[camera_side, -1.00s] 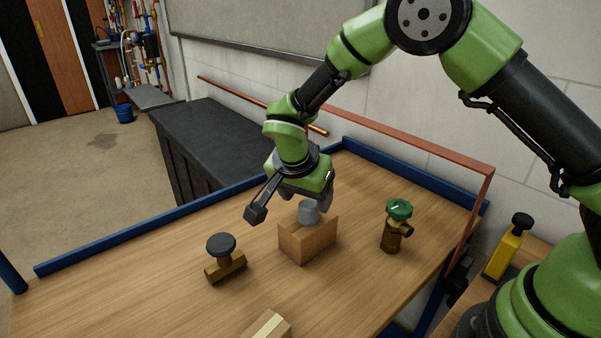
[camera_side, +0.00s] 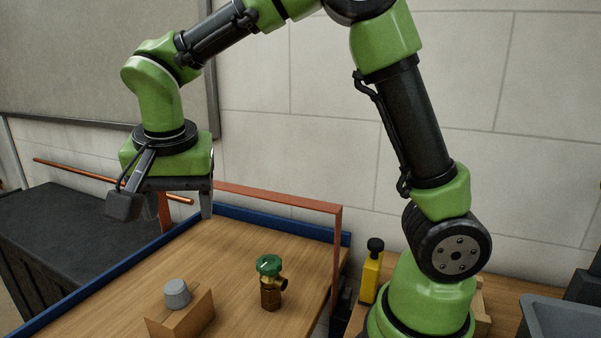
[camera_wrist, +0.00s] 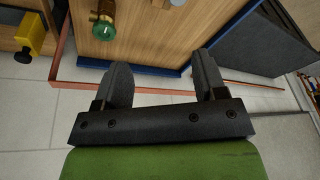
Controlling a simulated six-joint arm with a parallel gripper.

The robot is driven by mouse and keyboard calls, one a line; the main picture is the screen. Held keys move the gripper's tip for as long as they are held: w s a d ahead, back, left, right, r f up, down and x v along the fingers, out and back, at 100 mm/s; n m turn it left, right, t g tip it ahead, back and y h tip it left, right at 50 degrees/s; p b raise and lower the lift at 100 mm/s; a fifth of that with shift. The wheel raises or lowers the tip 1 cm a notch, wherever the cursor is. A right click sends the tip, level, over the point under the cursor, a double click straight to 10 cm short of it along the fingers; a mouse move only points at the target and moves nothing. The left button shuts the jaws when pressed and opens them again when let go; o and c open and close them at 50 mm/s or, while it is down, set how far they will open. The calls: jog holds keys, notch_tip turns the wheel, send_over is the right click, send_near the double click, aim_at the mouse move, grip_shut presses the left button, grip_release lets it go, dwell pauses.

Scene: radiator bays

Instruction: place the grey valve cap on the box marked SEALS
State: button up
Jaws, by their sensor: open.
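The grey valve cap (camera_side: 177,293) rests on top of a small cardboard box (camera_side: 190,318) at the bottom of the side view. No marking on the box is readable from here. My gripper (camera_side: 179,207) is open and empty, well above the cap and apart from it. In the wrist view my gripper (camera_wrist: 163,65) has its two fingers spread with nothing between them. There, a sliver of the grey cap (camera_wrist: 177,2) and of the box (camera_wrist: 160,4) shows at the top edge.
A brass valve with a green handwheel (camera_side: 270,284) stands right of the box on the wooden bench (camera_side: 236,262). A copper-coloured rail (camera_side: 337,255) and blue edging (camera_side: 268,222) border the bench. A yellow bottle (camera_side: 371,277) stands beyond the rail. A dark cabinet (camera_side: 62,238) is at left.

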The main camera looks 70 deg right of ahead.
jog(key=s+d+r+n+t+y, duration=0.1)
jog(key=s+r+n+t+y, duration=0.1)
jog(key=s, duration=0.6)
jog(key=s+d+r+n+t+y, duration=0.2)
jog(key=s+n, duration=0.3)
jog(key=s, duration=0.4)
jog(key=shift+d+r+t, duration=0.2)
jog(key=shift+r+t, duration=0.3)
jog(key=shift+r, duration=0.4)
